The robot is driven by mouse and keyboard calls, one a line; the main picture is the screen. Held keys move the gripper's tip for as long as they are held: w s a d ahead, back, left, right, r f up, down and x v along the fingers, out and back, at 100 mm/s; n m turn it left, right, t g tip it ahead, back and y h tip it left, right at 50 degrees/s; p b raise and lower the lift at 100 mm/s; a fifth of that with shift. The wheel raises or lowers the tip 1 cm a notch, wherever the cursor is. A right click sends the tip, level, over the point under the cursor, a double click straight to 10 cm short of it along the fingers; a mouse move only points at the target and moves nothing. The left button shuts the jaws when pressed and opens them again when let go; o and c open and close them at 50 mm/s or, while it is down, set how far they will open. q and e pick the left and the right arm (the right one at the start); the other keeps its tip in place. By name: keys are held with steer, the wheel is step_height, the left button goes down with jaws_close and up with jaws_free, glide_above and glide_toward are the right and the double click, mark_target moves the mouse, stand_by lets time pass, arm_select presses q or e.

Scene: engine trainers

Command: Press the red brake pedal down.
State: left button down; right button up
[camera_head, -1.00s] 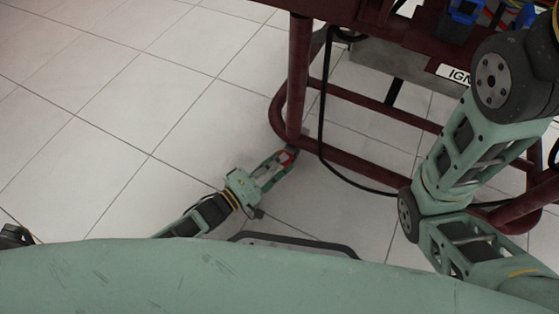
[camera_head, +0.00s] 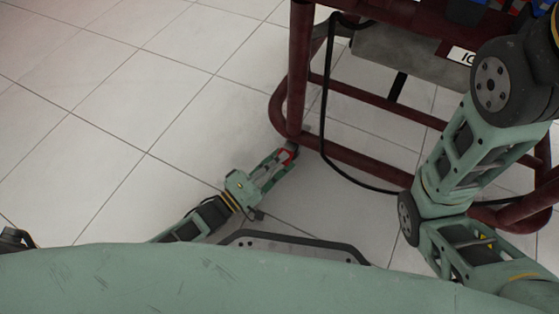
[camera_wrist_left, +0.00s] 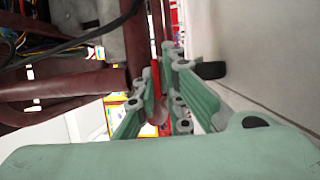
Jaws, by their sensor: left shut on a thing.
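The red brake pedal (camera_head: 285,154) shows as a small red patch low beside the dark red frame of the trainer, near its lower corner. My left gripper (camera_head: 284,157) reaches it from the lower left, with its fingers around the red part. In the left wrist view the red pedal (camera_wrist_left: 156,82) shows as a narrow red strip between the green fingers of my left gripper (camera_wrist_left: 160,90). The fingers hide much of it, so how far it is pressed cannot be told. My right arm crosses the right side of the head view; its gripper is out of sight.
The dark red tubular frame (camera_head: 298,70) stands close by the left gripper. A black cable (camera_head: 326,100) hangs down along it. A grey box (camera_head: 405,55) sits under the frame's top. The tiled floor (camera_head: 130,110) is clear to the left.

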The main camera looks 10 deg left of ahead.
arm_select(q)
steer(key=c, duration=1.9)
jaws_free()
steer(key=shift+r, duration=0.1)
steer(key=shift+c, duration=0.2)
steer(key=v, duration=1.2)
steer(key=shift+s, duration=0.1)
